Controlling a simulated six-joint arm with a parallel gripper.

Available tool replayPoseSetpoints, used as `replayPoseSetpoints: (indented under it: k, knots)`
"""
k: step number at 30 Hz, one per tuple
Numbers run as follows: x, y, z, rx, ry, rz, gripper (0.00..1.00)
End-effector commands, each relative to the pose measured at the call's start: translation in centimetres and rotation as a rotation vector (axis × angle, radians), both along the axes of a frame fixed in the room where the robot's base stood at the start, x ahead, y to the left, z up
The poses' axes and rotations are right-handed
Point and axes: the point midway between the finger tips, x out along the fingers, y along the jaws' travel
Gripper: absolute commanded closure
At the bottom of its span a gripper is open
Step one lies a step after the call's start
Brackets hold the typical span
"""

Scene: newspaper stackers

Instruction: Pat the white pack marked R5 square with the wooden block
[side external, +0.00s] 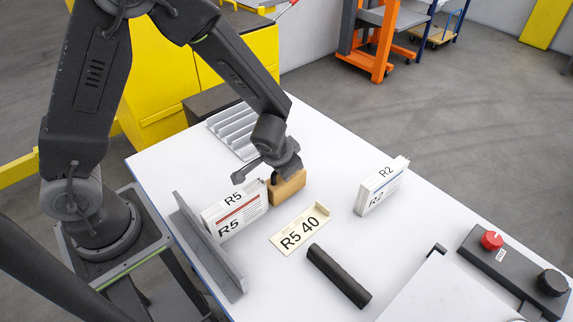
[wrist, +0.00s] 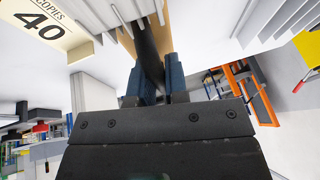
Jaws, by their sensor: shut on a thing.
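The white pack marked R5 (side external: 236,211) stands upright on the white table, with a red stripe on its front. Its page edges show at the top of the wrist view (wrist: 112,12). My gripper (side external: 277,174) is shut on the tan wooden block (side external: 289,187), held low at the pack's right end. Block and pack look very close; I cannot tell whether they touch. In the wrist view my blue-padded fingers (wrist: 160,76) reach up to the block (wrist: 164,42), which is partly hidden by the gripper.
A grey upright plate (side external: 208,243) stands left of the R5 pack. An "R5 40" card (side external: 300,229) lies in front. The R2 pack (side external: 381,186) stands to the right. A black bar (side external: 338,275), a grey ribbed rack (side external: 233,131) and a button box (side external: 510,262) are also on the table.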

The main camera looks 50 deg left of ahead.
Motion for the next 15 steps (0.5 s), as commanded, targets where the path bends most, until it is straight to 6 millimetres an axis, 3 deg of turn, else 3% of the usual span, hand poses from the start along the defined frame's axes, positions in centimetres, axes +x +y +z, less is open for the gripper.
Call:
replayPoseSetpoints:
  k: [15]
  knots:
    - [-0.97, -0.03, 0.05, -0.001, -0.001, -0.001, 1.00]
